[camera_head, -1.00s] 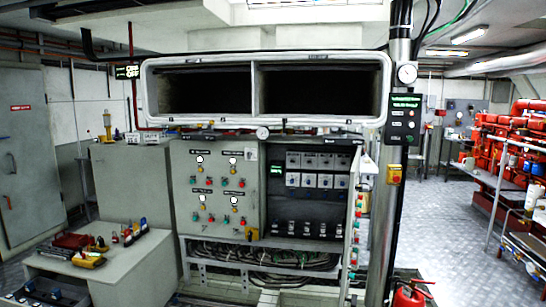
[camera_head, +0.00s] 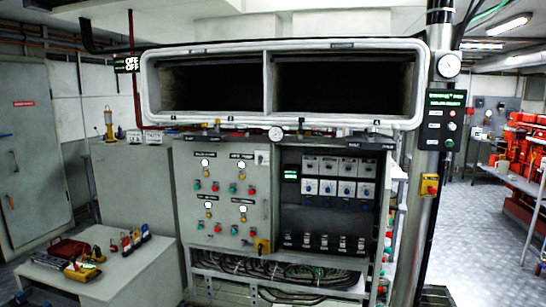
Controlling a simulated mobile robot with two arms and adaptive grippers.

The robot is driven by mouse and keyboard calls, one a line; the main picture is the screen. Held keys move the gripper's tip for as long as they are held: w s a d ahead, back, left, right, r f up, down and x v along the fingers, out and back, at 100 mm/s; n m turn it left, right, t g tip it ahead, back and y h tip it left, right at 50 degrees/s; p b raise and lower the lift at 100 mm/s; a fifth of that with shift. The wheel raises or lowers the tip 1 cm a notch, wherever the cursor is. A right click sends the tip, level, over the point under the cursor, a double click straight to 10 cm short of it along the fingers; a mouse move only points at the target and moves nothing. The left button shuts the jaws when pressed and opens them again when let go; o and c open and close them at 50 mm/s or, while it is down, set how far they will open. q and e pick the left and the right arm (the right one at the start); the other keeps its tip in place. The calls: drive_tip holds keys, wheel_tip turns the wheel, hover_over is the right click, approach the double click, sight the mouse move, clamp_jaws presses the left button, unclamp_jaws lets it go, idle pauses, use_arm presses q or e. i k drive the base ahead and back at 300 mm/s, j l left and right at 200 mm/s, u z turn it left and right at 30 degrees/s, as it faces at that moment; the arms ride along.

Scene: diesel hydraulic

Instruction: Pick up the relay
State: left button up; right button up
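The electrical cabinet (camera_head: 233,240) stands in the middle of the head view, below a wide double-opening duct. Its right bay (camera_head: 330,215) is open and dark inside. Two rows of grey-white modules (camera_head: 328,187) sit in the upper part of this bay. Dark, knob-like components (camera_head: 325,241) stand in a row near its bottom. I cannot tell which of these is the relay. Neither my left nor my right gripper shows in the view.
A low bench (camera_head: 133,269) at the left holds a yellow tool (camera_head: 82,271), a red case (camera_head: 69,248) and several small coloured items. A post (camera_head: 432,190) with a gauge and a control box stands right of the cabinet. Clear floor (camera_head: 485,225) lies further right.

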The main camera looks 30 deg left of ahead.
sight(288, 237)
drive_tip(key=i+u, duration=0.45)
drive_tip(key=i, duration=0.75)
